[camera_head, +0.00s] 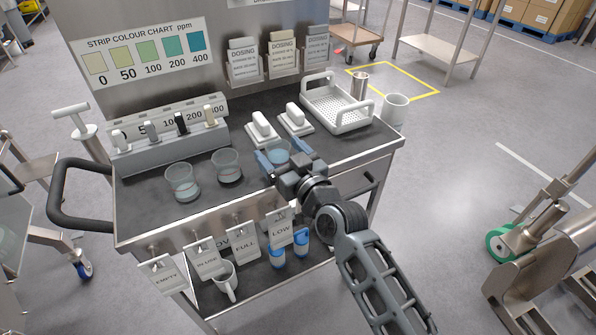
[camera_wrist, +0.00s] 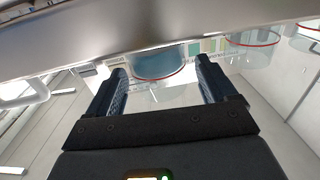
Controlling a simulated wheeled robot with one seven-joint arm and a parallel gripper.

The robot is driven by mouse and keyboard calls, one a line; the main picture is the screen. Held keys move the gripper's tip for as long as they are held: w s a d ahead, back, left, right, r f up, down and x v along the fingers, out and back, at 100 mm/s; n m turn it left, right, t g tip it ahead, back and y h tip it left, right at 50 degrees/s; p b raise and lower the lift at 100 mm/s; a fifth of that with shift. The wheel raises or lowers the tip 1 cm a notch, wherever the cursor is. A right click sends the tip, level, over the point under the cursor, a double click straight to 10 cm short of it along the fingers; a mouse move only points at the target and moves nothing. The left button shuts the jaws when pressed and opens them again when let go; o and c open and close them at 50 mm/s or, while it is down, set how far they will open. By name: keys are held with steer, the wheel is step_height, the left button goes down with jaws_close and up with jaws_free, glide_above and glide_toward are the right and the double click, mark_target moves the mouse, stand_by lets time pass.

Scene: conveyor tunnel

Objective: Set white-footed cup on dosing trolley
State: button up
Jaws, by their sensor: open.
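Three clear cups with bluish contents stand on the dark top of the dosing trolley (camera_head: 150,208). The left cup (camera_head: 183,184) has a red line, and the middle cup (camera_head: 227,167) stands beside it. The third cup (camera_head: 279,150) is at my gripper (camera_head: 282,157), partly hidden by it. My gripper is open, its fingers to either side of this cup. In the wrist view the cup (camera_wrist: 158,63) shows between and beyond the open fingers, with a gap on each side. Its foot is hidden, and I cannot tell which cup has a white foot.
A rack with numbered slots (camera_head: 170,140), two white blocks (camera_head: 262,128) and a white basket (camera_head: 338,106) line the back of the top. Hanging tags (camera_head: 243,243) line the front edge.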

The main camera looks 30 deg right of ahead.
steer(key=s+f+m+g+h+b, duration=0.1)
steer(key=s+f+b, duration=0.15)
steer(key=s, duration=1.25)
steer(key=s+f+m+g+b, duration=0.1)
steer(key=s+f, duration=0.2)
steer(key=s, duration=1.1)
steer(key=s+r, duration=0.2)
steer(key=s, duration=0.7)
steer(key=s+r+n+g, duration=0.1)
steer(key=s+r, duration=0.2)
steer(key=s, duration=0.6)
steer(key=shift+s+d+r, duration=0.2)
steer(key=shift+s+d, duration=0.1)
steer(key=shift+d, duration=0.15)
